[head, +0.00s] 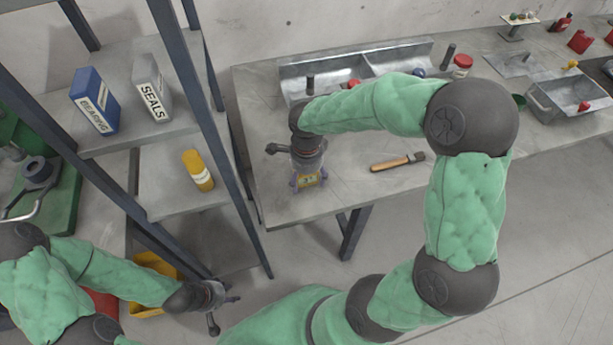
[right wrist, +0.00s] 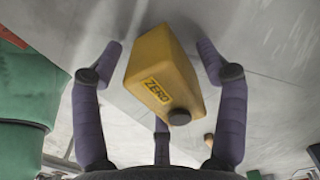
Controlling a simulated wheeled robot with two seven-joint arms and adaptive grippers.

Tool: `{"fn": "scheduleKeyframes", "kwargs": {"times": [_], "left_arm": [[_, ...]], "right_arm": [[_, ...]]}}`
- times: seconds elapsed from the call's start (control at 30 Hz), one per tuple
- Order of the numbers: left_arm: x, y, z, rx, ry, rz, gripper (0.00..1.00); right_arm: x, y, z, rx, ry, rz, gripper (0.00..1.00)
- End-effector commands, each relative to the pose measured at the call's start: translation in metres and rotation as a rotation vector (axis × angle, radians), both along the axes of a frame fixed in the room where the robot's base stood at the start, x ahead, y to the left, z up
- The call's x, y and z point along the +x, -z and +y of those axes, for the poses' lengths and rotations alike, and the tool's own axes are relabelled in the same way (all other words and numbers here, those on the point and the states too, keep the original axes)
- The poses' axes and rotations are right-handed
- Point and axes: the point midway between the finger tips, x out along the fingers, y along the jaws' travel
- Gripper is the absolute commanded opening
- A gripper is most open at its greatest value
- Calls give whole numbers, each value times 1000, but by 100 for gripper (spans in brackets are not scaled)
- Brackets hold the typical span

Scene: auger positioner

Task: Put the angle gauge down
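The angle gauge is a yellow block with a ZERO label and a dark round knob. In the head view the angle gauge (head: 309,181) is at the near left part of the workbench (head: 350,207), under my right gripper (head: 309,183). In the right wrist view the angle gauge (right wrist: 160,75) sits between the spread purple fingers of my right gripper (right wrist: 160,60), with visible gaps at both sides. It appears to rest on the bench top; its underside is hidden. My left gripper (head: 226,311) is low at the left, fingers apart and empty, away from the bench.
A metal tray (head: 352,65) stands behind, partly hidden by my right arm. A shelf rack with a blue box (head: 95,101), a grey SEALS box (head: 151,88) and a yellow bottle (head: 198,170) stands left.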

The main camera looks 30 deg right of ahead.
Motion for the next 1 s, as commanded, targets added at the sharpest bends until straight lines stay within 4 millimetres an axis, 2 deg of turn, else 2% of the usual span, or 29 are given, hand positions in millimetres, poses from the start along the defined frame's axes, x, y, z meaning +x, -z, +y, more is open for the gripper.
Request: {"fn": "scheduleKeyframes", "kwargs": {"times": [0.23, 0.33, 0.7, 0.9, 1.0], "left_arm": [[0, -2, 0, 0, 0, 0, 40], [0, -6, 0, 0, 0, 0, 40], [0, -30, 0, 0, 0, 0, 40], [0, -38, 0, 0, 0, 0, 40], [0, -40, 0, 0, 0, 0, 40]], "right_arm": [[0, -2, 0, 0, 0, 0, 74], [0, -11, 0, 0, 0, -2, 74], [1, -83, 0, -1, 0, -4, 74], [1, -112, 0, -1, 0, -3, 74], [1, -119, 0, -1, 0, -2, 74]]}}
